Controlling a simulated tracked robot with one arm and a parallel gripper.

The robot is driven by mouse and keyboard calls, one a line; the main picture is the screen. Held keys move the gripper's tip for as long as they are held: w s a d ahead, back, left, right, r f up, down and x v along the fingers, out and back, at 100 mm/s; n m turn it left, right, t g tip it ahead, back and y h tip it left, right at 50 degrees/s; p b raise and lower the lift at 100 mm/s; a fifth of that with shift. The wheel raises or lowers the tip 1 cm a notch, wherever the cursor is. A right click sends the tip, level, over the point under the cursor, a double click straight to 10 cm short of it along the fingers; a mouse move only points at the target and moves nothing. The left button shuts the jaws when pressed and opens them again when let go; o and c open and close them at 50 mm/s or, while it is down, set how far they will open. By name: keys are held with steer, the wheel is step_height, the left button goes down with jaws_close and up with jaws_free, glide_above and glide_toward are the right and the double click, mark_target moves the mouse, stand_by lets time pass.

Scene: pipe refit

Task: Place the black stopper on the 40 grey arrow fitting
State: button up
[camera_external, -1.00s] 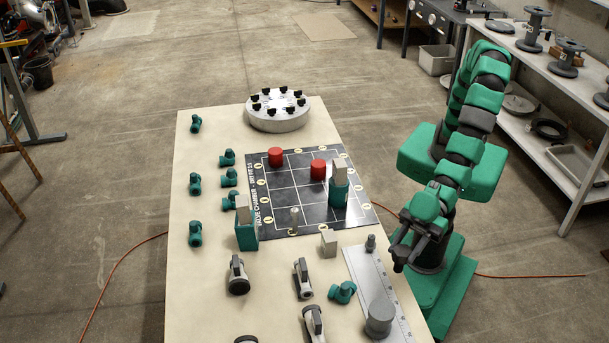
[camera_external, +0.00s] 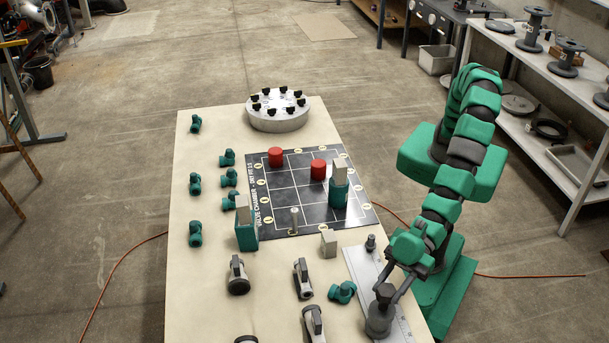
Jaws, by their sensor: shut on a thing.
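My gripper (camera_external: 386,293) is low at the front right of the table, just over a grey cylinder (camera_external: 379,322) on the ruled strip. Its fingers are shut on a small dark piece, which looks like the black stopper but is mostly hidden by the fingers. I cannot tell whether the piece touches the cylinder. Grey fittings with dark ends (camera_external: 237,273) stand at the front of the table, with another in the middle (camera_external: 303,278) and one at the front edge (camera_external: 314,322). No 40 mark or arrow is readable on any of them.
A black gridded board (camera_external: 270,185) bears red cylinders (camera_external: 276,156) and green and grey blocks. Green fittings (camera_external: 195,234) line the left side. A round grey flange (camera_external: 277,119) with several black knobs stands at the back. The ruled metal strip (camera_external: 362,270) lies along the right edge.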

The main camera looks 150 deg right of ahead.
steer(key=shift+f, duration=0.2)
steer(key=o, duration=1)
steer(key=shift+s+r, duration=0.1)
steer(key=shift+v, duration=5.95)
